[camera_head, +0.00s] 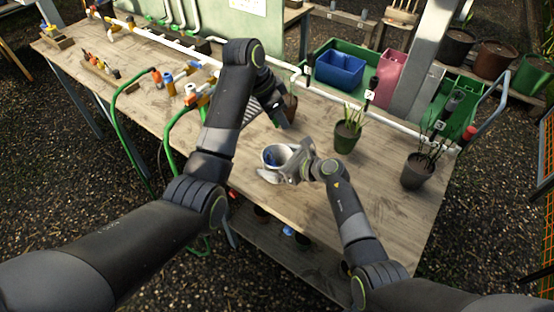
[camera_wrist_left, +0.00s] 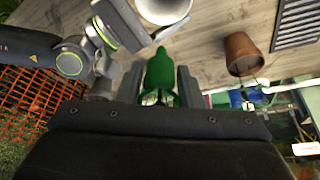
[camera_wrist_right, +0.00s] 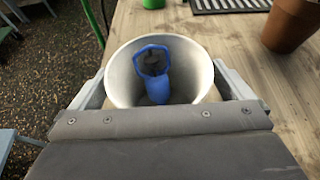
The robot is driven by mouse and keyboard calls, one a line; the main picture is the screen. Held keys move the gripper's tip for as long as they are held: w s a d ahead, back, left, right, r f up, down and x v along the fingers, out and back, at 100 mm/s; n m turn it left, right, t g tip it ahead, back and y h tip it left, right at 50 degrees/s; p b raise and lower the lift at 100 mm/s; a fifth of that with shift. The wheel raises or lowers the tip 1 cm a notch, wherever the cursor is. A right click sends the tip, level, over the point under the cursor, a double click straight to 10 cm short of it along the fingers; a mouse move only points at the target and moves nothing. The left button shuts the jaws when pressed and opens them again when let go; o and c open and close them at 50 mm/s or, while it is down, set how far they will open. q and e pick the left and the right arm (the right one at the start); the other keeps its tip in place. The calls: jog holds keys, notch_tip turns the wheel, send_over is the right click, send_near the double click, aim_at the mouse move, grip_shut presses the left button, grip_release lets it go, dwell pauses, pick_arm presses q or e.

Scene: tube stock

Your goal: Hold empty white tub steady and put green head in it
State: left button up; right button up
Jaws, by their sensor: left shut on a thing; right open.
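The white tub (camera_head: 269,169) stands on the wooden table near its front edge. In the right wrist view the tub (camera_wrist_right: 118,75) holds a blue spray head (camera_wrist_right: 157,88), so it is not empty. My right gripper (camera_head: 291,165) is open, with its fingers on either side of the tub; contact cannot be told. My left gripper (camera_head: 280,117) is above the table, beyond the tub. In the left wrist view it is shut on the green head (camera_wrist_left: 160,72), near the tub (camera_wrist_left: 165,8). The head view hides the green head behind the gripper.
A terracotta pot (camera_wrist_right: 290,24) and a slatted dark mat (camera_wrist_left: 297,24) are close behind the tub. A potted plant (camera_head: 347,137) stands to its right, another (camera_head: 416,172) farther right. Pipes and fittings (camera_head: 190,92) lie at left. The table's front is mostly clear.

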jog(key=shift+a, duration=0.1)
jog(key=c, duration=1.1)
pick_arm(q)
send_near(278, 148)
jog(key=shift+s+d+f, duration=0.35)
jog(key=shift+d+f, duration=0.25)
jog(key=shift+f, duration=0.3)
jog(key=shift+s+d+f, duration=0.35)
jog(key=shift+d+f, duration=0.25)
jog(key=shift+f, duration=0.25)
jog(key=shift+s+d+f, duration=0.35)
jog(key=shift+d+f, duration=0.25)
jog(key=shift+f, duration=0.3)
jog(key=o, duration=1)
jog(key=shift+r, duration=0.1)
jog(key=v, duration=1.2)
jog(key=shift+d, duration=0.1)
